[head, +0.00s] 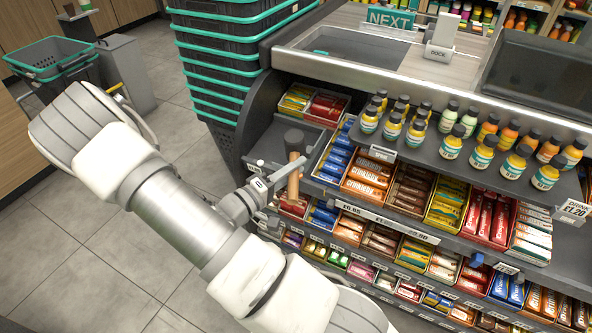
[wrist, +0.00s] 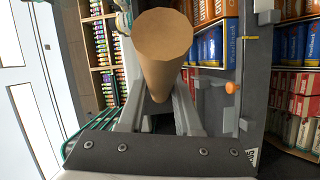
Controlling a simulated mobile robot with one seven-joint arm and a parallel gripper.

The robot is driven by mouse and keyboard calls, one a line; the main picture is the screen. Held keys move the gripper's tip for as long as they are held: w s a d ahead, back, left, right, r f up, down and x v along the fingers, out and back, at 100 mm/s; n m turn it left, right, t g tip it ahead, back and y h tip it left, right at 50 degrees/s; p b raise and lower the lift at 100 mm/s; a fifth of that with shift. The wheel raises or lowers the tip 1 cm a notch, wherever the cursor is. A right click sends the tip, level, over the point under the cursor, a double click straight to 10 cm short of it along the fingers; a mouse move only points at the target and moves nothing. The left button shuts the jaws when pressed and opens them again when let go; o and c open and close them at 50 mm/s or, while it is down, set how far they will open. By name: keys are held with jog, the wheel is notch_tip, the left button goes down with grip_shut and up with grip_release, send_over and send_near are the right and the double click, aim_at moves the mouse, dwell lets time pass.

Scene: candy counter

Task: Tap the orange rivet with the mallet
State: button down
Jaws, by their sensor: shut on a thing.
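The mallet (head: 293,180) has a brown wooden handle and a dark grey head at its upper end. My gripper (head: 276,183) is shut on the handle, with the mallet about upright in front of the counter's left end. In the wrist view the handle (wrist: 164,45) points its butt end at the camera between the two fingers, and the mallet head is hidden behind it. The orange rivet (wrist: 232,87) sticks out from a dark grey panel (wrist: 252,100), to the right of the handle and apart from it. I cannot make out the rivet in the head view.
Candy shelves (head: 400,238) fill the counter front to the right of my gripper. Several small bottles (head: 452,142) stand on the ledge above. A stack of baskets (head: 215,75) is behind and left. The tiled floor (head: 70,250) at left is clear.

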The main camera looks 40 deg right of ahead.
notch_tip(320, 180, up, 2)
jog(key=shift+s+a+p, duration=0.1)
jog(key=shift+a+p, duration=0.05)
jog(key=shift+p, duration=0.15)
jog(key=shift+f, duration=0.1)
jog(key=shift+f, duration=0.1)
jog(key=shift+b, duration=0.6)
notch_tip(320, 180, down, 11)
jog(key=d+b, duration=0.2)
jog(key=b, duration=0.8)
jog(key=r+p, duration=0.3)
jog(key=a+r+p, duration=0.1)
jog(key=r+p, duration=0.1)
jog(key=r, duration=0.2)
jog(key=a+r+p, duration=0.1)
jog(key=r+p, duration=0.2)
jog(key=r, duration=0.1)
jog(key=shift+p, duration=0.3)
jog(key=shift+f, duration=0.1)
